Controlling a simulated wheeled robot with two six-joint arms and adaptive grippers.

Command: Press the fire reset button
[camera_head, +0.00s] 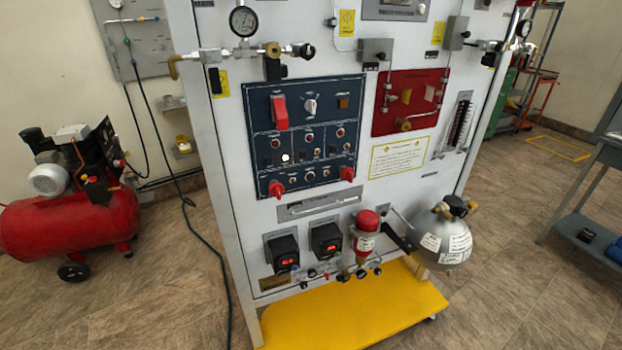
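The trainer panel (230,150) stands upright in front of me as a tall white cabinet. A dark blue control panel (262,137) on it holds a red guarded switch (280,112), a silver rotary knob (310,106), a square amber button (343,102) and several small buttons, one lit white (286,157). A red panel (385,120) to its right carries brass fittings and small square parts. The labels are too small to read, so I cannot tell which one is the fire reset button. Neither of my grippers shows.
A yellow base platform (350,318) juts out below the panel. A grey sphere (455,238) and a red-topped cylinder (366,240) stick out low in front. A red compressor (70,225) stands left, a grey cart (590,220) right. The floor between is mostly clear, with a black hose left.

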